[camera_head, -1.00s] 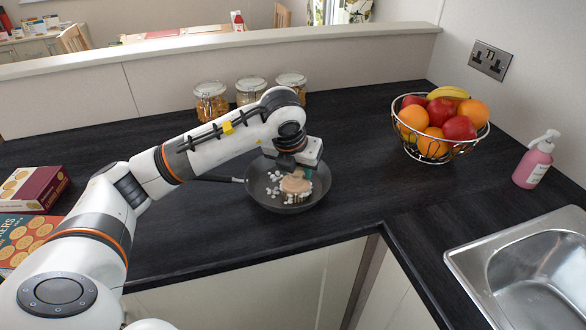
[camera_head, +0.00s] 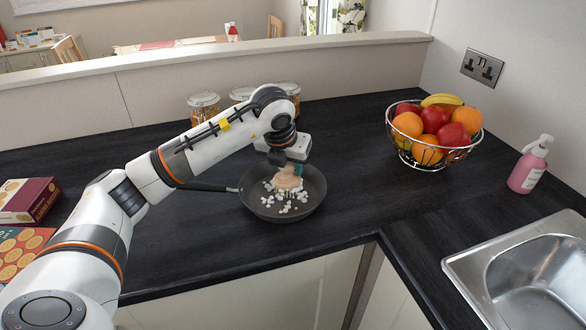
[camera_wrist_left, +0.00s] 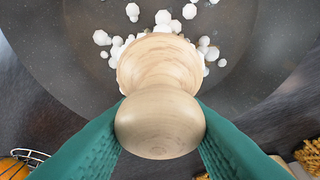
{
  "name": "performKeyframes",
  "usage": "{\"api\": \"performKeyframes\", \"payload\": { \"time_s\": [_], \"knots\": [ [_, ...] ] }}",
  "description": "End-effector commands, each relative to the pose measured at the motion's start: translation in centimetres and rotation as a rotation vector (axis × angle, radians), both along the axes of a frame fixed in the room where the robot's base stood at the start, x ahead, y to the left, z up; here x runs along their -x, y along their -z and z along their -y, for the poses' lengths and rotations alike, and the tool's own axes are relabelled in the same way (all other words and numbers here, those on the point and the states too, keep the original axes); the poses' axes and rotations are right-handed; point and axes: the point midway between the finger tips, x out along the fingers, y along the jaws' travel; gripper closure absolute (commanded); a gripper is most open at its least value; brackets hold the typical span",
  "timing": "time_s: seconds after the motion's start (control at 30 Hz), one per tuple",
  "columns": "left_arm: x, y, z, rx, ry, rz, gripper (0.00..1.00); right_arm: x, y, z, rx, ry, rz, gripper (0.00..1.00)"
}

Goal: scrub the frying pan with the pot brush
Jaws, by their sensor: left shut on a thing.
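The dark frying pan (camera_head: 262,207) sits on the black worktop, its handle (camera_head: 208,187) pointing left. White bits (camera_head: 292,206) lie scattered on its floor. My left gripper (camera_head: 284,166) is over the far part of the pan, shut on the wooden pot brush (camera_head: 288,180). In the left wrist view the brush's round knob (camera_wrist_left: 160,122) is between the green finger pads, with white bits (camera_wrist_left: 190,12) around its head. The brush head is inside the pan; its bristles are mostly hidden. My right gripper is not in view.
A wire fruit bowl (camera_head: 470,150) stands right of the pan, with a pink soap bottle (camera_head: 528,166) and a steel sink (camera_head: 470,262) further right. Glass jars (camera_head: 204,107) stand behind my arm. Boxes (camera_head: 28,200) lie at the left.

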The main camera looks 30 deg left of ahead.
Motion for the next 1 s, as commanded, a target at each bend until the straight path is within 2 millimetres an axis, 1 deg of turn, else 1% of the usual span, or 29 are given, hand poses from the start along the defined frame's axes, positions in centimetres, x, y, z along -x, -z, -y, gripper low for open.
{"api": "performKeyframes", "payload": {
  "time_s": [0.17, 0.53, 0.67, 1.0],
  "knots": [
    [0.2, 0.1, -0.4, 0.0, -0.001, -0.001, 0.86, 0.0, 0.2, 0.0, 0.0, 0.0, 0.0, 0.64],
    [1.7, 0.2, -2.2, 0.0, 0.0, -0.001, 0.86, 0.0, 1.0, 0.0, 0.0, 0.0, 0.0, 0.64],
    [2.0, 0.2, -2.2, 0.0, 0.001, -0.002, 0.86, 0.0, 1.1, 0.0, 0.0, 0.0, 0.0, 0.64],
    [4.1, 0.2, -1.9, 0.0, 0.001, -0.002, 0.86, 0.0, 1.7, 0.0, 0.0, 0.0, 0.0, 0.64]
  ]
}}
